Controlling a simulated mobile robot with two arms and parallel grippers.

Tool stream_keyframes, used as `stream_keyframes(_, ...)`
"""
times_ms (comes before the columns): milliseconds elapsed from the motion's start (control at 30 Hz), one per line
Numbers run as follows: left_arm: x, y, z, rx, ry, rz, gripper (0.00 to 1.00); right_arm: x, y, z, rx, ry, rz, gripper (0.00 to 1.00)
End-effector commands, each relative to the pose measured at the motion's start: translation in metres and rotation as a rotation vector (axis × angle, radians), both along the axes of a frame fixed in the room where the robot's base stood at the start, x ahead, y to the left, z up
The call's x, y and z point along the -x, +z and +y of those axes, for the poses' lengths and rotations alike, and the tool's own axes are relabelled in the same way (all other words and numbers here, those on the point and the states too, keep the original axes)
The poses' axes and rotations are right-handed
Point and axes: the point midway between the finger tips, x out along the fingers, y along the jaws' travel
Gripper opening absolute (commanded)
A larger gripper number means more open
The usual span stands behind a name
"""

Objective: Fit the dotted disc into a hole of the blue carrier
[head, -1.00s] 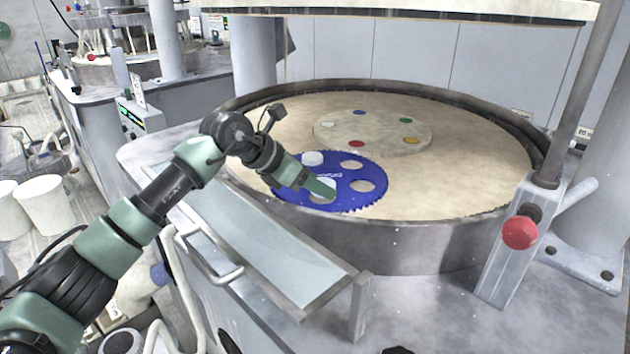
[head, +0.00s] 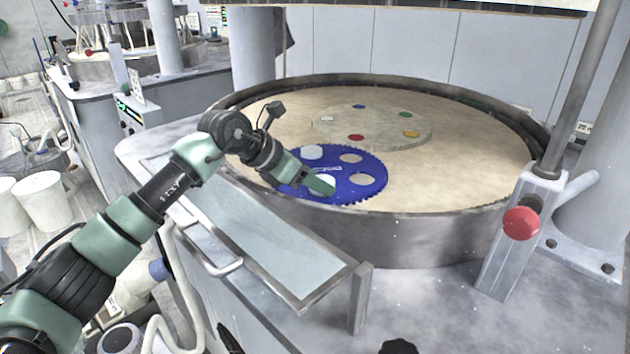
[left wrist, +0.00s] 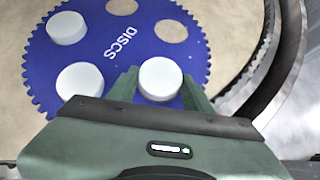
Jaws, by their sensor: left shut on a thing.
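The blue toothed carrier (head: 340,195) lies flat on the tan platen. It also shows in the left wrist view (left wrist: 115,65). My left gripper (head: 321,187) is over its near part, shut on a white disc (left wrist: 160,78) between the two fingers. I see no dots on this disc, and cannot tell whether it is above or inside a hole. Two other white discs sit on the carrier, one at the far left (left wrist: 67,28) and one beside the gripper (left wrist: 80,82). Two holes are empty, at the back (head: 350,158) and at the right (head: 362,179). My right gripper is not in view.
The platen (head: 455,165) has a raised metal rim around it. A round centre plate (head: 375,125) bears several coloured marks. A post with a red knob (head: 521,223) stands at the right. A tray-like ledge (head: 255,240) is in front, below my left arm.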

Motion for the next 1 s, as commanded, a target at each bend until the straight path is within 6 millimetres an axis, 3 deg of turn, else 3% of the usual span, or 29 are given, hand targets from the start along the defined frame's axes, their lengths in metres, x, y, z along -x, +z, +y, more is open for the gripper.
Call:
stream_keyframes(67, 0.0, -0.004, 0.0, -0.003, -0.001, 0.003, 0.14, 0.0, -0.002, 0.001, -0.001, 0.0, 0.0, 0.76)
stream_keyframes(100, 0.0, -0.003, 0.0, -0.004, -0.001, 0.003, 0.61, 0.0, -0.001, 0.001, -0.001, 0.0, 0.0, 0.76)
stream_keyframes(167, 0.001, -0.004, 0.0, -0.004, -0.001, 0.004, 0.75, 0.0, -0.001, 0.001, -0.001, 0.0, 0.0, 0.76)
stream_keyframes(467, 0.003, -0.003, 0.005, -0.008, -0.001, 0.008, 0.75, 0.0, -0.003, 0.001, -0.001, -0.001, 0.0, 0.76)
stream_keyframes(800, 0.024, 0.037, 0.039, -0.002, 0.001, -0.003, 0.75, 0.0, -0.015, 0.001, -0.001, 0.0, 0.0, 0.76)
stream_keyframes(1000, 0.031, 0.054, 0.05, -0.001, 0.0, -0.003, 0.75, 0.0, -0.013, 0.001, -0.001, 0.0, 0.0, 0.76)
